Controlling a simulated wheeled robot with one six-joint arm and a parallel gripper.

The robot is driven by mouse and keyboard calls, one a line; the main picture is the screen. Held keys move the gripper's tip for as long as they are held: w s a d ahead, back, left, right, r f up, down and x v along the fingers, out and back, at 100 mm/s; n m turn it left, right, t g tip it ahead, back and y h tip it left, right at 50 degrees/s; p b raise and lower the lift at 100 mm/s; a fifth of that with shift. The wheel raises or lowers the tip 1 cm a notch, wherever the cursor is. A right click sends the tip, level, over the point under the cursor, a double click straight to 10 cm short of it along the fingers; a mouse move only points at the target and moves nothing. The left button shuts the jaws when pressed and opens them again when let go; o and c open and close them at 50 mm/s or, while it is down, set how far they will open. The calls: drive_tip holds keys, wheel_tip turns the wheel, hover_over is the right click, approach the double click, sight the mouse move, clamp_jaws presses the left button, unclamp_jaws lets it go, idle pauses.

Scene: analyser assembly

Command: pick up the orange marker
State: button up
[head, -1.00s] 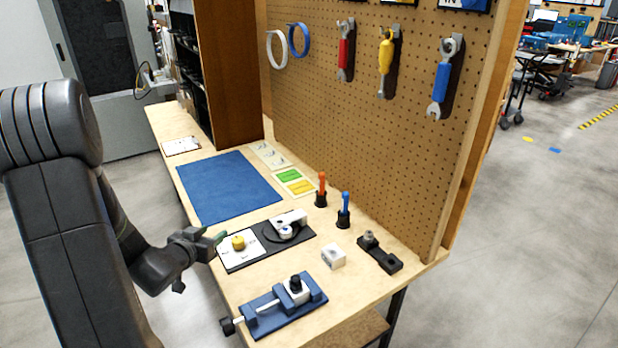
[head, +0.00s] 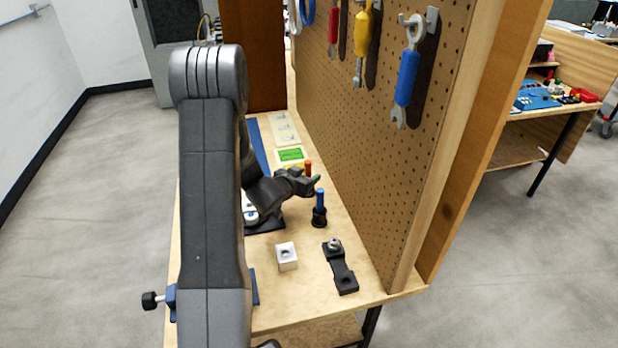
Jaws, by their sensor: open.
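The orange marker (head: 308,167) is mostly hidden behind my gripper in the head view. Only its orange-red top shows, just above the fingers; its holder is hidden. My gripper (head: 314,181) is open, with its fingers pointing right. It appears in front of the marker, and I cannot tell whether it touches it. The blue marker (head: 320,199) stands upright in a black holder (head: 319,218), just below and right of my fingertips.
A white block (head: 287,256) and a black bracket (head: 341,268) lie on the bench near its front. The pegboard (head: 380,150) with hanging tools rises close on the right. My arm covers much of the blue vise (head: 170,298) and the blue mat (head: 257,145).

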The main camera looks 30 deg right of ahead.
drive_tip(key=shift+x, duration=0.8)
drive_tip(key=shift+w, duration=0.1)
drive_tip(key=shift+c, duration=0.3)
clamp_jaws()
drive_tip(key=shift+r, duration=0.1)
